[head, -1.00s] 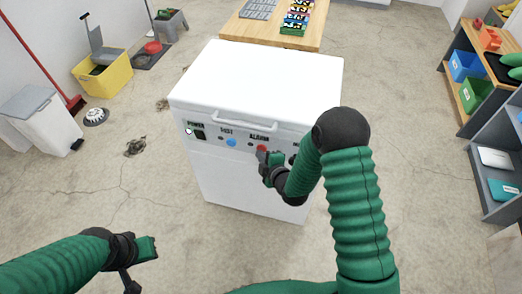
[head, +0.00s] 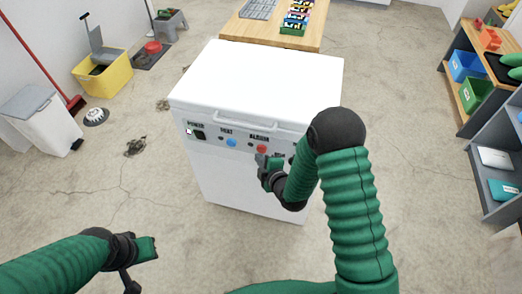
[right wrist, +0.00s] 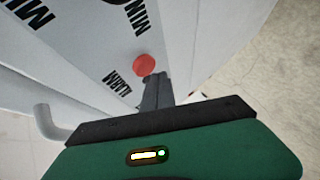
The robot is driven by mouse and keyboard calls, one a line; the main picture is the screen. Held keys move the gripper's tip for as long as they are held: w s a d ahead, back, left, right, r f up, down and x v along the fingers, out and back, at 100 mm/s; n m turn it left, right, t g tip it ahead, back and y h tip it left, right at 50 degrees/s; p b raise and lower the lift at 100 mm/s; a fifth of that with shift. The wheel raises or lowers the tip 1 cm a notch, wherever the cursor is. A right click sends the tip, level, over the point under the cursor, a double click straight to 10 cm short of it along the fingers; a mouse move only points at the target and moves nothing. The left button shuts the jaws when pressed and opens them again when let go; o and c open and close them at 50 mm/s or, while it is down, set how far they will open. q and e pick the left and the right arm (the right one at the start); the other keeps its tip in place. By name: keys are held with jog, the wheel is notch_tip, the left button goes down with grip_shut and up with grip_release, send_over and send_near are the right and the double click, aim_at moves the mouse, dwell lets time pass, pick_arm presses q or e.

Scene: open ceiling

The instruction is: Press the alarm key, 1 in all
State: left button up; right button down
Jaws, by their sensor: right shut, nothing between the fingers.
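The red alarm key (head: 262,149) is a round button on the front panel of a white chest-shaped appliance (head: 255,85), under the label ALARM. In the right wrist view the red key (right wrist: 143,65) shows beside its ALARM label. My right gripper (head: 262,160) is shut and empty, its tips just below the key. In the right wrist view the shut fingertips (right wrist: 153,80) end close to the key's edge; I cannot tell whether they touch. My left gripper (head: 150,248) is low at the left, far from the panel; its jaw state is unclear.
Left of the key are a blue button (head: 232,142) and a dark power switch (head: 199,135). A lid handle (head: 245,120) juts out above the panel. A wooden table (head: 272,30) stands behind the appliance. Shelves (head: 490,140) stand at the right, and open floor surrounds the appliance.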

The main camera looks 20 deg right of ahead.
jog(key=s+a, duration=0.1)
jog(key=s, duration=0.1)
jog(key=s+a, duration=0.1)
jog(key=s, duration=0.1)
jog(key=shift+a, duration=0.4)
dwell(0.5)
jog(key=s+d+r+m+g, duration=0.1)
jog(key=s+r+m+g, duration=0.2)
jog(key=s+m, duration=0.25)
jog(key=s+d+r+m+g+h, duration=0.1)
jog(key=s+r+m+g, duration=0.1)
jog(key=s+m+g, duration=0.35)
jog(key=s+d+r+m+g, duration=0.1)
jog(key=s+d+r+m, duration=0.2)
jog(key=s, duration=0.5)
notch_tip(320, 180, up, 20)
jog(key=s+a+m+p, duration=0.1)
jog(key=p, duration=1.8)
jog(key=shift+s+a+g+p, duration=0.15)
jog(key=shift+a+g+p, duration=0.05)
jog(key=shift+g+p, duration=0.2)
jog(key=shift+f, duration=0.15)
